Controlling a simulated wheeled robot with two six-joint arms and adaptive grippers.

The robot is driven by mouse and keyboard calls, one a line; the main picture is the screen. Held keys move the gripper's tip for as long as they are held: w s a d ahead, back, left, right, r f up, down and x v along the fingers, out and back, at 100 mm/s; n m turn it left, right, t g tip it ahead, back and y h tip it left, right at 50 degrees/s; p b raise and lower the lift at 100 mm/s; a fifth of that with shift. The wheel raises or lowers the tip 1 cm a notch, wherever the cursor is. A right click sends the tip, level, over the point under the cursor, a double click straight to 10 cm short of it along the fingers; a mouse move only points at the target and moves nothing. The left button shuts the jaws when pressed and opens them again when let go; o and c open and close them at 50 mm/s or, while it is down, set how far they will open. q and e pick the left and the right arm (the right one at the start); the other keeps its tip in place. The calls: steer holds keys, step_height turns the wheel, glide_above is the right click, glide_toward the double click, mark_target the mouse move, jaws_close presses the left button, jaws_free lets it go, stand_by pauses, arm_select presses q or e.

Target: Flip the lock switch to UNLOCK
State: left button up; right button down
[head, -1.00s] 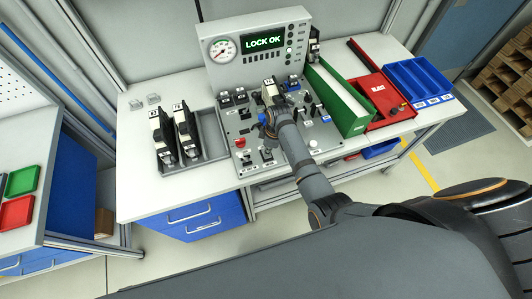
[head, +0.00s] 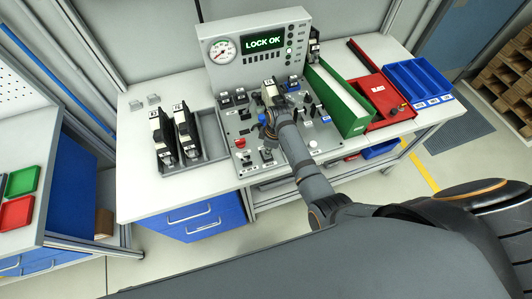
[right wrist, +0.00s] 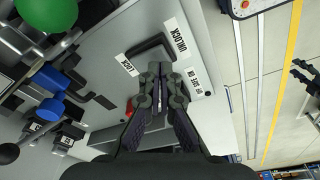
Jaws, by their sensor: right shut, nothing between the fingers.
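The black lock switch (right wrist: 150,49) shows in the right wrist view, between an UNLOCK label (right wrist: 177,39) and a LOCK label (right wrist: 127,66). Which way it is tipped I cannot tell. My right gripper (right wrist: 160,70) is shut and empty, its fingertips beside the switch in that view; whether they touch it I cannot tell. In the head view my right gripper (head: 268,130) is over the control panel (head: 232,128), its fingertips largely hidden by the arm. The display (head: 264,42) reads LOCK OK. My left gripper is not in the head view.
A grey tray (head: 213,148) with black-and-white modules stands left of the panel. A green bin (head: 340,98), red tray (head: 378,95) and blue bin (head: 418,80) stand to the right. A red button (head: 240,142), other switches and levers crowd the panel.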

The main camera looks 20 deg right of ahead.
steer(key=shift+f+b, duration=0.55)
steer(key=shift+f, duration=0.45)
stand_by(0.5)
step_height(320, 180, up, 3)
steer(key=p, duration=0.3)
steer(key=shift+f, duration=0.1)
steer(key=shift+r, duration=2.15)
